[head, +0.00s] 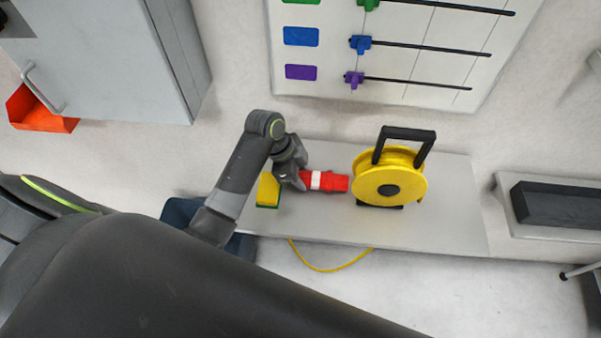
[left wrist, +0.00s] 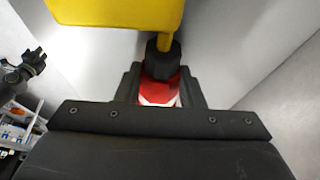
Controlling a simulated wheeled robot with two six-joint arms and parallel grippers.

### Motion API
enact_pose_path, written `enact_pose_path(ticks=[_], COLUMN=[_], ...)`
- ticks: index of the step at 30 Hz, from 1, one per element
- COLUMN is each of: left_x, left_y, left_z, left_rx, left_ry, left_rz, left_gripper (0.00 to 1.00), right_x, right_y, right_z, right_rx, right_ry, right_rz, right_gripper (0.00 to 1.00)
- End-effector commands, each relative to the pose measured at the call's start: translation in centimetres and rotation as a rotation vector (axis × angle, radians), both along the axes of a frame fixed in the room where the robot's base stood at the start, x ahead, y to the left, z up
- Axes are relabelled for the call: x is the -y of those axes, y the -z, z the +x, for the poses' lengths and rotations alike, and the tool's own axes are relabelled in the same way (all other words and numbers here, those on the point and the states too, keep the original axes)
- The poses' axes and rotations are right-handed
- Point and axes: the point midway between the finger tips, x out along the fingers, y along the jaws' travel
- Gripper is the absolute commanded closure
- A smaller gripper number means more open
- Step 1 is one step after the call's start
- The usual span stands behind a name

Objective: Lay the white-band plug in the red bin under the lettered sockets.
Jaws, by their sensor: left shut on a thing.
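My left gripper (head: 300,177) is shut on a red plug with a white band (head: 335,182), over the grey bench. The plug points right, its end close to the yellow reel (head: 412,184). In the left wrist view the red-and-white plug (left wrist: 160,92) sits between the fingers (left wrist: 160,88), with a dark collar and a yellow cable beyond it. An orange-red bin (head: 38,112) shows at the far left, partly hidden by a grey cabinet. No lettered sockets show. A dark gripper-like part (left wrist: 24,72) shows at the left wrist view's left edge, its jaws unclear.
The grey bench (head: 450,220) is bare right of the reel. A yellow and green block (head: 268,190) lies beside my left gripper. A yellow cable (head: 330,268) hangs over the front edge. A board with sliders (head: 430,70) is behind; a dark tray (head: 560,205) is at right.

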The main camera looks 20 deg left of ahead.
Motion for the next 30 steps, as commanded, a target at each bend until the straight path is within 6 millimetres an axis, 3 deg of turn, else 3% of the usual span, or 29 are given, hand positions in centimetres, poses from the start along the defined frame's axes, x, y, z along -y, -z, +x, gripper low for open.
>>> enact_pose_path(ticks=[8, 9, 13, 24, 30], left_x=[0.0, 0.0, 0.0, -0.1, -1.2], left_y=[0.2, 0.2, 0.2, -0.3, -2.8], left_z=[0.0, 0.0, 0.0, 0.0, -0.2], left_rx=[0.001, -0.001, -0.001, 0.002, 0.007], left_ry=[0.001, 0.000, 0.000, -0.001, 0.001], left_rz=[-0.002, 0.000, 0.000, 0.000, 0.003], left_gripper=[0.97, 0.61, 0.44, 0.43, 0.43], right_x=[0.0, 0.0, 0.0, 0.4, 0.4], right_y=[0.1, 0.1, 0.1, 0.1, 0.7], right_z=[0.0, 0.0, 0.0, 0.0, 0.0], right_rx=[-0.001, -0.001, -0.001, -0.001, -0.001], right_ry=[0.000, 0.000, 0.000, -0.001, -0.001], right_rz=[0.000, 0.000, -0.001, -0.004, -0.005], right_gripper=[0.64, 0.64, 0.64, 0.64, 0.64])
